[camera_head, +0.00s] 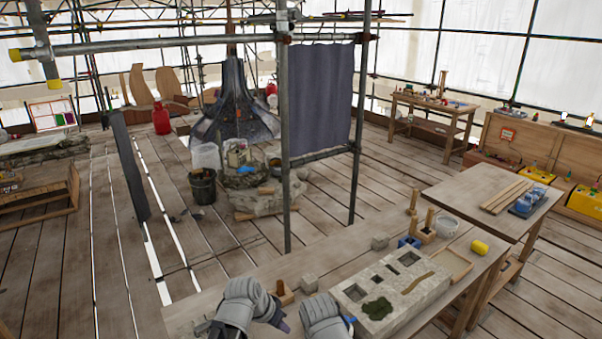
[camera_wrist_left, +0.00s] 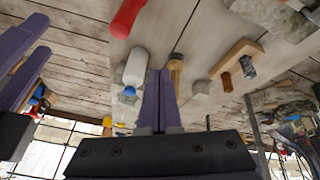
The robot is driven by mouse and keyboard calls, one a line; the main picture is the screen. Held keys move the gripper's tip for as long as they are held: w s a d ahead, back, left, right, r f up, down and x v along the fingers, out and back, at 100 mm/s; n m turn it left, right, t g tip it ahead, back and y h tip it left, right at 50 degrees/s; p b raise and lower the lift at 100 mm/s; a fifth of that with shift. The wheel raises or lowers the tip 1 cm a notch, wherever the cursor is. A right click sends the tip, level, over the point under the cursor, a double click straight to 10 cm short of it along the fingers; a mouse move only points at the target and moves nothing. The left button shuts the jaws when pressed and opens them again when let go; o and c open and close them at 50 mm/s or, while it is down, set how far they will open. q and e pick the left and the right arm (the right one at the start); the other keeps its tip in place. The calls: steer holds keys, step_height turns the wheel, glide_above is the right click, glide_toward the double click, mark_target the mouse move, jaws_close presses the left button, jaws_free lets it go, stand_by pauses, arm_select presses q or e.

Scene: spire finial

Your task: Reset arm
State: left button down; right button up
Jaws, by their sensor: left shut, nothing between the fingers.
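My left gripper (camera_head: 283,320) is low over the near end of the long workbench (camera_head: 225,302) in the head view. In the left wrist view its two purple fingers (camera_wrist_left: 158,98) are together, with nothing between them. My right arm (camera_head: 325,318) is beside it at the bottom edge of the head view, where its fingers are not clear. In the left wrist view, another pair of purple fingers, my right gripper (camera_wrist_left: 42,38), shows at the left with a gap between them. The left gripper appears apart from the bench objects.
A pale stone block (camera_head: 408,290) with square recesses and a moss patch lies right of my arms. The wrist view shows a white cylinder (camera_wrist_left: 135,67), a brush (camera_wrist_left: 175,68) and a red handle (camera_wrist_left: 127,17). A scaffold pole (camera_head: 285,150) rises behind the bench.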

arm_select(q)
steer(key=s+a+f+n+g+y, duration=0.1)
steer(key=s+a+n+y, duration=0.15)
steer(key=a, duration=0.35)
steer(key=s+a+f+n+g+y, duration=0.2)
steer(key=s+a+n, duration=0.2)
steer(key=a, duration=0.2)
steer(key=s+d+f+m+b, duration=0.2)
steer(key=s+d+m+b, duration=0.1)
steer(key=d, duration=0.7)
steer(key=shift+s+d+f+m+g+y+b, duration=0.25)
steer(key=shift+s+f+m+g+y+b, duration=0.15)
steer(key=shift+s, duration=0.7)
